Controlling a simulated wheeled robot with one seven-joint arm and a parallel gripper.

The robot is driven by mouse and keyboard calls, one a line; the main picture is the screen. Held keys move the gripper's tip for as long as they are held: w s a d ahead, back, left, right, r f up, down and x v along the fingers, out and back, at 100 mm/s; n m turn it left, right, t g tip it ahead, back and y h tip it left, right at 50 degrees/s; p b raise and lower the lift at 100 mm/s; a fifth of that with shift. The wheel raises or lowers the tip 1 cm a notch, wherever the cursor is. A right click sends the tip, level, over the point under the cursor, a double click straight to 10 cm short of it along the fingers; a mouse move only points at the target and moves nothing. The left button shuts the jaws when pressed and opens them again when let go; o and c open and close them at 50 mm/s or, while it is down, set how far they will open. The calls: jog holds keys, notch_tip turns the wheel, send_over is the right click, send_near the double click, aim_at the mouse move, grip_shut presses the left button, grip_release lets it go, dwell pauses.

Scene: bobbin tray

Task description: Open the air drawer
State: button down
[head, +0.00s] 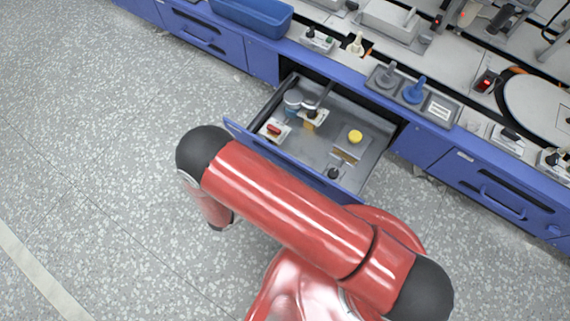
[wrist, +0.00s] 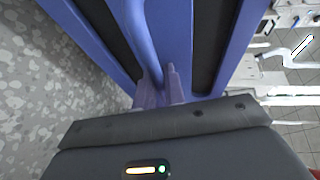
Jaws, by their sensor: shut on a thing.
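The middle drawer stands pulled out of the blue bench, with its blue front panel (head: 237,130) facing me and its grey interior showing. I cannot tell a label on it. In the wrist view my gripper (wrist: 163,78) is shut on a blue bar handle (wrist: 143,38) that runs along a blue drawer front (wrist: 180,45). In the head view the gripper and the handle are hidden behind my red arm, which crosses in front of the drawer.
Inside the drawer are a yellow-topped item (head: 355,136), a red-topped item (head: 273,129) and small jars (head: 293,99). Shut drawers with handles flank it at left (head: 202,38) and right (head: 500,203). A blue bin (head: 253,15) and a grey tray (head: 440,122) stand on the bench. The floor is clear at left.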

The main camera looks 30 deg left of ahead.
jog(key=c, duration=1.8)
grip_release()
jog(key=v, duration=0.7)
jog(key=shift+s+a, duration=0.25)
jog(key=shift+s, duration=0.1)
